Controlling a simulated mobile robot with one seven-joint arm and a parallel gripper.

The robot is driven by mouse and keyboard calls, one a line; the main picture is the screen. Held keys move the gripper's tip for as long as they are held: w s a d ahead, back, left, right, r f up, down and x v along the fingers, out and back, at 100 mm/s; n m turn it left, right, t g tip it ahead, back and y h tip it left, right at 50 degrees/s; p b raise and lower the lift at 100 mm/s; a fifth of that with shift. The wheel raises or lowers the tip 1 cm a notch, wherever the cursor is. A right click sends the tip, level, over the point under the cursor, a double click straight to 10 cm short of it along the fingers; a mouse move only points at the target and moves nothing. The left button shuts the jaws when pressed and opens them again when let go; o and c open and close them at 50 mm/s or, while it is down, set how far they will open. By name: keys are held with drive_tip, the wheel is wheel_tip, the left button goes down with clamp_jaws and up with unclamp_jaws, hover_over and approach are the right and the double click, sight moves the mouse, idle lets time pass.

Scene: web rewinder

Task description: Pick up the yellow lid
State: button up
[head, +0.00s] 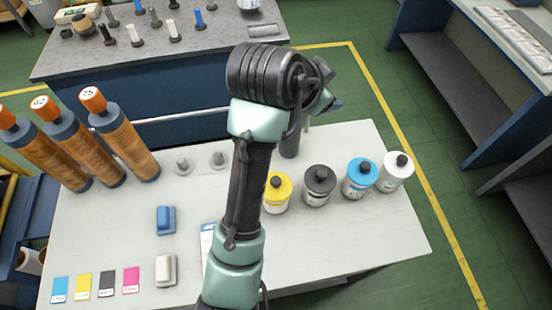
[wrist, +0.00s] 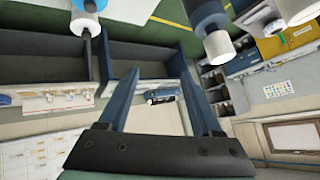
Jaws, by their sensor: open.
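The yellow lid (head: 286,187), with a dark knob on top, sits on a jar on the pale worktable in the head view, just right of my arm. My arm covers its left edge. My gripper is open and empty in the wrist view (wrist: 160,78), with its two dark blue fingers well apart. In the head view my wrist is raised above the table behind the jars, and the fingers are mostly hidden there. The gripper is apart from the lid, and I cannot make out the yellow lid in the wrist view.
A black-lidded jar (head: 319,186), a blue one (head: 359,178) and a white one (head: 395,172) stand in a row right of the yellow one. Orange-capped rolls (head: 122,140) stand at the left. A blue block (head: 166,220) and colour cards lie on the worktable (head: 330,245).

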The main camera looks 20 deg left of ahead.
drive_tip(key=s+a+f+m+g+h, duration=0.2)
drive_tip(key=s+a+f+m+g, duration=0.3)
drive_tip(key=s+a+f, duration=0.6)
drive_tip(key=shift+g, duration=0.9)
drive_tip(key=d+f+b, duration=0.2)
drive_tip(key=f, duration=0.1)
drive_tip(key=d+f+b, duration=0.1)
drive_tip(key=shift+w+f, duration=0.2)
drive_tip(key=shift+f, duration=0.15)
drive_tip(key=shift+d+p+x, duration=0.2)
drive_tip(key=shift+p+x, duration=0.6)
drive_tip(key=shift+x, duration=2.25)
drive_tip(key=shift+w+r, duration=0.15)
drive_tip(key=shift+w, duration=0.05)
drive_tip(key=shift+c, duration=0.3)
clamp_jaws()
